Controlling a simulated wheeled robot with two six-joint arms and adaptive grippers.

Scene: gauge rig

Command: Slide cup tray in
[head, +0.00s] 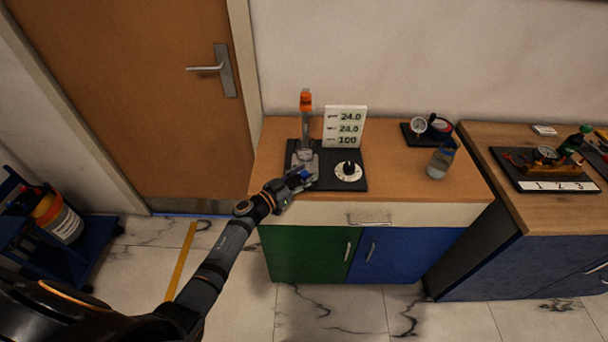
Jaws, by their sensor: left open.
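A test rig on a black base plate (326,183) stands on the left part of the wooden cabinet top. It has a grey upright device (306,137) with an orange top at its left. My left gripper (306,177) is open at the front of this device, low over the plate. A small blue part shows by its fingers; I cannot tell whether it touches them. No cup tray shows clearly; the gripper covers the device's lower front, where grey metal parts (303,160) show. My right gripper is not in view.
A white card (345,127) reading 24.0, 24.0 and 100 stands behind a white dial (348,171) with a black knob. To the right are a clear jar (440,160) and a gauge (418,125). The front middle of the cabinet top (400,195) is clear.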

